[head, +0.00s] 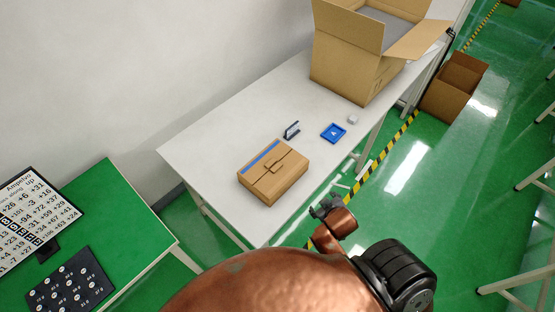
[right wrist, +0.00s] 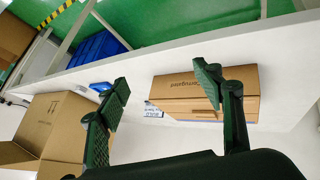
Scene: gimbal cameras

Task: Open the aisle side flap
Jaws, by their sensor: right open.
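A small brown carton (head: 272,172) lies on the white table (head: 215,135), its top closed, with a tab across the middle and a blue strip along one edge. The small carton (right wrist: 205,92) also shows in the right wrist view. A large carton (head: 345,78) stands open at the table's far end; one flap stands up at the front left and another spreads outward on the aisle side. My right gripper (head: 322,207) is open and empty, off the table's aisle edge beside the small carton. Its spread fingers (right wrist: 164,82) show in the right wrist view. My left gripper is not in view.
A blue tray (head: 334,133), a small sign (head: 291,130) and a small white item (head: 353,119) lie between the cartons. Another open carton (head: 455,87) stands on the floor by the striped tape. A green table (head: 110,200) is at left.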

